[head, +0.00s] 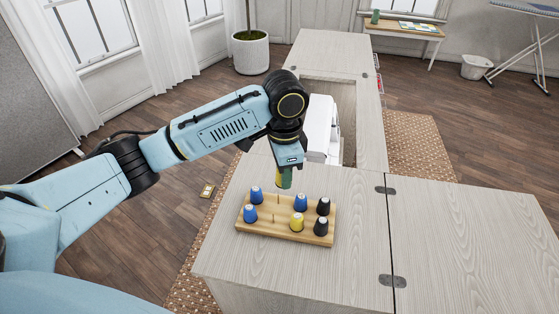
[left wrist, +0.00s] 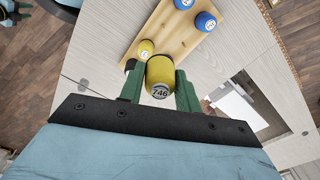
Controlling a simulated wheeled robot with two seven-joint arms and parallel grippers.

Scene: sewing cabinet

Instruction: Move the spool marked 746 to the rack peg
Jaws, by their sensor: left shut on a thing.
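My left gripper (head: 286,178) is shut on the yellow spool marked 746 (left wrist: 159,78). In the left wrist view, its green fingers (left wrist: 160,90) sit on both sides of the spool, and the number faces the camera. In the head view the fingers mostly hide the held spool, which is above the back of the wooden rack (head: 262,226). The rack's two bare pegs (head: 274,217) stand in the column between the blue spools at left and the blue and yellow spools to the right.
The rack holds blue spools (head: 250,213) at left, a blue (head: 300,202) and a yellow spool (head: 297,222) further right, and black spools (head: 321,226) at the right end. A white sewing machine (head: 318,128) stands in the cabinet opening behind. The cabinet top (head: 440,240) at right is clear.

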